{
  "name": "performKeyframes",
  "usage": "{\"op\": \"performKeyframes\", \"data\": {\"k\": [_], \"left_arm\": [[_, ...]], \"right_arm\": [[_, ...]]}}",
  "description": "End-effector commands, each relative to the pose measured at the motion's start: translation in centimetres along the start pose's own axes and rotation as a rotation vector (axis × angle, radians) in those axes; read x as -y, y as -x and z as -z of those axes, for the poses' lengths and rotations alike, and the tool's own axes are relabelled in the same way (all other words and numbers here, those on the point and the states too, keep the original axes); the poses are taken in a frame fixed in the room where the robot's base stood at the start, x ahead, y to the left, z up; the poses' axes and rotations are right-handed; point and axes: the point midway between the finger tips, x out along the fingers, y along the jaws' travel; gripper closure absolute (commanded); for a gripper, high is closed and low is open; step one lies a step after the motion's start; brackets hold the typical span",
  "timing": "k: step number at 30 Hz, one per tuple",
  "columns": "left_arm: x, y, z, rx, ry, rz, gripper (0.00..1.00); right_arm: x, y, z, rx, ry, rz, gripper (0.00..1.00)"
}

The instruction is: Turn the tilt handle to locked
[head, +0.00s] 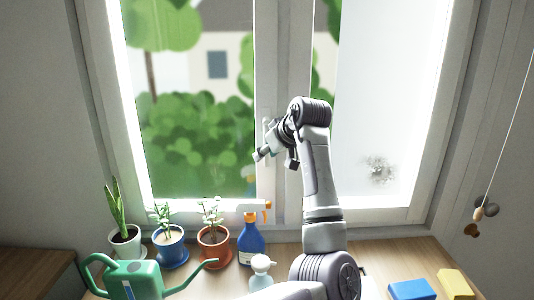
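The tilt handle (267,126) is a small pale fitting on the white middle upright of the window, and only part of it shows. The finger gap is too small and covered to read.
Potted plants (214,250), a blue spray bottle (251,245), a pale pump bottle (261,272) and a green watering can (135,280) stand on the wooden sill below. A blue block (411,290) and a yellow block (455,283) lie right. A cord with beads (486,210) hangs far right.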

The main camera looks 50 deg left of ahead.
Motion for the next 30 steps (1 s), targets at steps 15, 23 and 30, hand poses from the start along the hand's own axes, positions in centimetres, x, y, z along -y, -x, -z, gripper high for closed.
{"op": "performKeyframes", "data": {"k": [15,23,30], "left_arm": [[-0.1,5.2,0.0,-0.002,-0.001,-0.003,0.59],[-0.1,10.2,0.0,0.000,0.000,-0.002,0.59],[-0.1,11.9,0.0,0.000,-0.001,0.001,0.59]], "right_arm": [[0.2,0.0,0.1,-0.001,0.001,0.003,0.60],[0.2,0.0,0.0,0.000,0.001,0.003,0.60],[0.2,0.0,0.0,0.000,0.001,0.003,0.60]]}}
